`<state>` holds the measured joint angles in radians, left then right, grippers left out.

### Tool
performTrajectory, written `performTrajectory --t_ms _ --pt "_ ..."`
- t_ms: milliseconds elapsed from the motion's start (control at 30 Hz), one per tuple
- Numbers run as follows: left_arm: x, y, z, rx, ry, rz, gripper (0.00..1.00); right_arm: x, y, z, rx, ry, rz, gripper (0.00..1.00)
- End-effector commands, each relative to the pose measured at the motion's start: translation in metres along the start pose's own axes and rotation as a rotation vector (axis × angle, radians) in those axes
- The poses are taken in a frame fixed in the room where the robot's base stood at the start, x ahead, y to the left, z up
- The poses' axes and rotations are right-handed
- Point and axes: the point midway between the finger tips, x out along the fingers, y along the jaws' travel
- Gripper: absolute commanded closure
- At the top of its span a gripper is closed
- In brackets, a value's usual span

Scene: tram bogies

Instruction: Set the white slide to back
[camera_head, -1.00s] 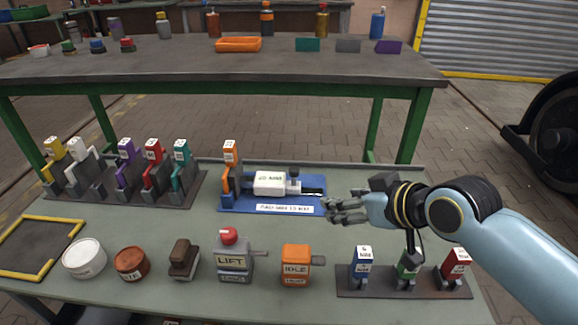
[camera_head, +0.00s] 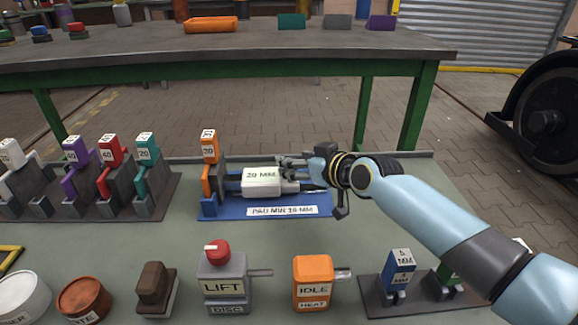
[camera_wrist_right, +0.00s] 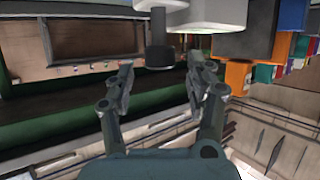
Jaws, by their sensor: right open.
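A white block marked 20 MM (camera_head: 261,182) sits on a blue base (camera_head: 265,211) labelled PAD MIN 10 MM. A metal rod sticks out from its right end. My right gripper (camera_head: 291,167) is over that end, its arm coming from the right. In the wrist view its fingers (camera_wrist_right: 158,75) are open, with a dark knob (camera_wrist_right: 160,52) a little beyond and between them; a white block (camera_wrist_right: 215,15) shows above. I cannot tell whether they touch the knob. A white-topped lever (camera_head: 12,153) stands in the rack at the far left. My left gripper is not in view.
An orange lever (camera_head: 209,150) stands at the left end of the blue base. Purple, red and teal levers stand in the dark rack (camera_head: 155,207). The LIFT box (camera_head: 224,285) and orange IDLE box (camera_head: 313,285) stand in front. Bare green table lies between.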

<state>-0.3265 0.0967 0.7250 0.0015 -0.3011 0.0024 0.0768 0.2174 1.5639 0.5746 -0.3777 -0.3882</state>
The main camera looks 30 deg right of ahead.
Motion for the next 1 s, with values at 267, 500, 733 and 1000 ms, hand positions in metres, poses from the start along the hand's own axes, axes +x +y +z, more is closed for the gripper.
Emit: performTrajectory --t_ms 267,500,733,1000 --pt "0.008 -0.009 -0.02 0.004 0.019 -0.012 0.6 0.03 0.0 0.001 0.001 -0.001 -0.001 0.45" --pt "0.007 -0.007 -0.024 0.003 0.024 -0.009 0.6 0.032 0.0 0.0 0.0 0.0 -0.001 0.45" --pt "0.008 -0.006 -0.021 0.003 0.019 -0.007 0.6 0.032 0.0 0.0 0.0 0.0 0.0 0.68" --pt "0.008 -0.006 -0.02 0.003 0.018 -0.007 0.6 0.032 0.0 0.0 0.0 0.0 0.0 1.0"
